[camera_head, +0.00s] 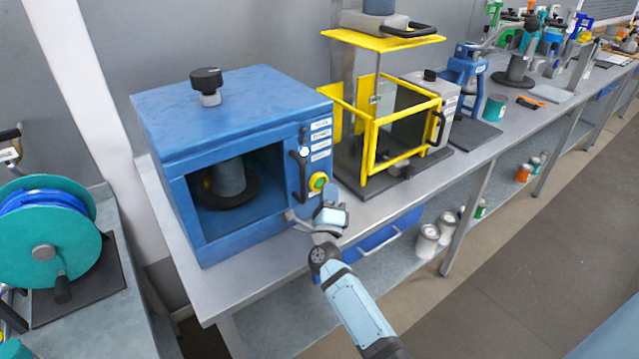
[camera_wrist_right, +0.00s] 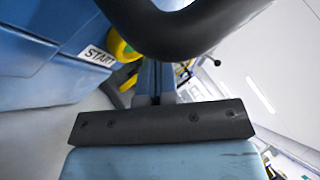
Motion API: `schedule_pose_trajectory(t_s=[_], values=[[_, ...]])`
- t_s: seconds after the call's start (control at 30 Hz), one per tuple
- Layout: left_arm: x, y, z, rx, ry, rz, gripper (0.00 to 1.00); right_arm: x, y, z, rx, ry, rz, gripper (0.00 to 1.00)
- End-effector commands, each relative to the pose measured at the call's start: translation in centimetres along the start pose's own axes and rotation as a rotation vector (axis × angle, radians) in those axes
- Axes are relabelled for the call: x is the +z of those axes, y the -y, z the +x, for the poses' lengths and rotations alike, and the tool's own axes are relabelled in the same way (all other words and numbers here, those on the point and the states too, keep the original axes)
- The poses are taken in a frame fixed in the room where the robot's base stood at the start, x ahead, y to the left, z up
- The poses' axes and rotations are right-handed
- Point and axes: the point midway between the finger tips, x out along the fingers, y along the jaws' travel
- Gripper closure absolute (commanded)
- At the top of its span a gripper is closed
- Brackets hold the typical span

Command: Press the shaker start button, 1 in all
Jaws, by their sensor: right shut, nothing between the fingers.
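The blue shaker (camera_head: 225,95) stands on the metal bench with its front chamber open. Its start button (camera_head: 318,182) is green with a yellow ring, low on the right side of the front panel. In the right wrist view, part of the yellow button ring (camera_wrist_right: 118,46) shows beside a START label (camera_wrist_right: 98,56). My right gripper (camera_head: 329,190) is shut and empty, just below and right of the button in the head view. I cannot tell whether it touches it. Its narrow fingers (camera_wrist_right: 153,78) show in the wrist view. My left gripper is not in view.
A black handle (camera_head: 299,172) sits left of the button; a dark curved bar (camera_wrist_right: 180,35) crosses close to the wrist camera. A yellow-framed machine (camera_head: 375,125) stands right of the shaker. A teal reel (camera_head: 45,245) is at far left. The bench front edge is clear.

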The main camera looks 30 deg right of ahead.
Motion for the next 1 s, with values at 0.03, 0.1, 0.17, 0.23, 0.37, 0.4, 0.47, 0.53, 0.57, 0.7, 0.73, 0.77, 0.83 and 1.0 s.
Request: schedule_pose_trajectory(t_s=[0.03,0.1,0.17,0.23,0.37,0.4,0.47,0.53,0.57,0.7,0.73,0.77,0.83,1.0], values=[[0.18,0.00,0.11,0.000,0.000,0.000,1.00,0.09,-0.17,0.12,0.000,0.000,0.001,1.00],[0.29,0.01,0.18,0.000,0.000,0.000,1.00,0.21,-0.32,0.29,0.000,0.000,0.000,1.00],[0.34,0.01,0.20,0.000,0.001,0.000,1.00,0.27,-0.38,0.38,0.001,0.000,0.000,1.00],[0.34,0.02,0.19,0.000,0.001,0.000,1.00,0.30,-0.37,0.42,0.001,0.000,0.000,1.00],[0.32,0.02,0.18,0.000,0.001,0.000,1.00,0.30,-0.34,0.41,0.001,0.000,0.000,1.00],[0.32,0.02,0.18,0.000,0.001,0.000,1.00,0.30,-0.33,0.41,0.001,0.000,0.000,1.00],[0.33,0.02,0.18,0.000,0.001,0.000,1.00,0.30,-0.34,0.41,0.000,0.000,0.000,1.00],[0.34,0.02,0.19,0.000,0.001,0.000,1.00,0.32,-0.35,0.43,0.000,0.000,0.000,1.00],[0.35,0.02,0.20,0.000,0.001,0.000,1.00,0.33,-0.36,0.44,0.000,0.000,0.000,1.00],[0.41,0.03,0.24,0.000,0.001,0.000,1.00,0.39,-0.45,0.53,0.000,0.000,0.000,1.00],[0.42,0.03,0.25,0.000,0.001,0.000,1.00,0.41,-0.47,0.56,0.000,0.000,0.000,1.00],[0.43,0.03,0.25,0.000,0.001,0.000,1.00,0.43,-0.49,0.58,0.000,0.000,0.000,1.00],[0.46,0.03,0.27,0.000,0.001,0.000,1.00,0.48,-0.52,0.65,0.000,0.000,0.000,1.00],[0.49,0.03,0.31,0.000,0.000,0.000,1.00,0.59,-0.61,0.81,0.000,0.000,0.000,1.00]])
